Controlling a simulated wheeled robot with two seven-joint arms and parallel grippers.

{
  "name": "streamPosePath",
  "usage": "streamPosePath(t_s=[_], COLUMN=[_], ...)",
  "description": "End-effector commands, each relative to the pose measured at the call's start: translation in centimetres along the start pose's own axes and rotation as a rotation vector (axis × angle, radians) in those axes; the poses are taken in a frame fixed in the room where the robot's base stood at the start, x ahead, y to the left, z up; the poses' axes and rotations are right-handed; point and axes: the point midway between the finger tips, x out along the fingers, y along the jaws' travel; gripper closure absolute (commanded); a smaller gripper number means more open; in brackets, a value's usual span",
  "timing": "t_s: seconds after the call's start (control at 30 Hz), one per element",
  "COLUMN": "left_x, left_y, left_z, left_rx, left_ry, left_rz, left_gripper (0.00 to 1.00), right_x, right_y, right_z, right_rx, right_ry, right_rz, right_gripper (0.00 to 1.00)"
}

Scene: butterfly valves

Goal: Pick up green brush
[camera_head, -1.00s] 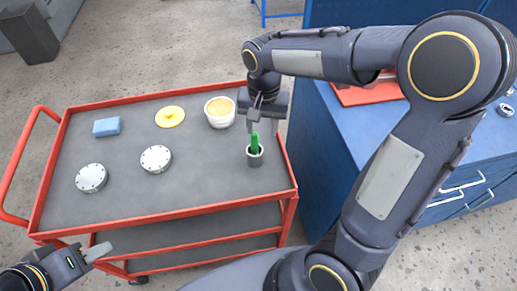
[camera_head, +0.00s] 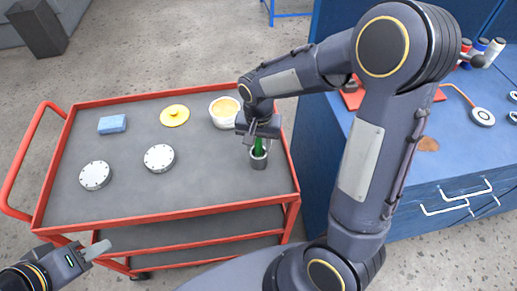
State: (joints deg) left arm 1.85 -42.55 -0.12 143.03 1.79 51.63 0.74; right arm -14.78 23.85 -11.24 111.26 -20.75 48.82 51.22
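The green brush (camera_head: 258,148) stands upright in a small grey cup (camera_head: 259,160) near the right edge of the red-rimmed cart. My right gripper (camera_head: 255,140) points down at the top of the brush, and its fingers are at or around the handle. The gripper body covers the brush's upper end, and I cannot tell whether the fingers are closed on it. My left gripper (camera_head: 98,249) is at the lower left, beside the cart's front edge and away from the brush. Its fingers look together, with nothing visible between them.
The cart (camera_head: 120,218) also holds a blue sponge (camera_head: 112,124), a yellow lid (camera_head: 174,115), a tub of yellow material (camera_head: 224,111) and two round metal discs (camera_head: 159,158), (camera_head: 95,175). A blue cabinet (camera_head: 440,170) stands right of the cart. The cart's front middle is clear.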

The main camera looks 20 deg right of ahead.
Motion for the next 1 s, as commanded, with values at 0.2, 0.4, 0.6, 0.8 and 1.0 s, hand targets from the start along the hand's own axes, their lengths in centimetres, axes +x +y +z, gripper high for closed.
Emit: streamPosePath(t_s=[0.2,0.4,0.6,0.8,1.0], left_x=[0.0,0.0,0.0,0.0,-0.1], left_y=[0.0,0.0,0.0,0.0,0.0], left_z=[0.0,0.0,0.0,0.0,0.0], left_rx=[0.0,0.0,0.0,0.0,0.0], left_ry=[0.0,0.0,0.0,0.0,0.0], left_rz=[0.0,0.0,0.0,0.0,0.0], left_gripper=[0.64,0.64,0.64,0.64,0.64], right_x=[0.0,-0.1,-0.7,-4.3,-8.1], right_y=[0.0,0.0,-0.1,-0.1,-0.1], right_z=[0.0,0.0,-0.1,-0.1,-0.1], right_rx=[0.0,0.0,0.0,0.0,0.0], right_ry=[0.0,0.0,0.002,0.006,0.004], right_rz=[0.0,0.0,-0.002,-0.005,-0.004], right_gripper=[0.92,1.0,1.0,1.0,1.0])
